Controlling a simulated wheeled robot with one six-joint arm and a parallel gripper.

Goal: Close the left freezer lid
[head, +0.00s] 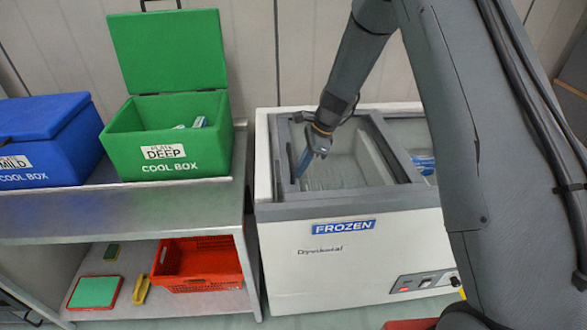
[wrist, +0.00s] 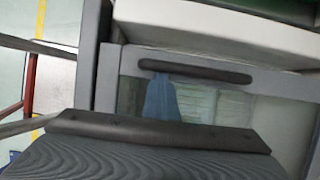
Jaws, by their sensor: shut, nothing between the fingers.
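The white freezer (head: 360,255) with the FROZEN label stands right of the bench. Its left section (head: 345,165) shows a pale interior within a grey frame; how far its lid is slid is hard to tell. My gripper (head: 304,163) reaches down at the left part of this section, with blue fingers together and empty. In the wrist view, a glass lid panel (wrist: 225,105) has a grey frame and a long dark handle (wrist: 215,72).
A green cool box (head: 170,150) with its lid up and a closed blue cool box (head: 45,150) sit on the metal bench (head: 120,215). A red basket (head: 200,270) is on the shelf below. My arm hides part of the freezer's right side.

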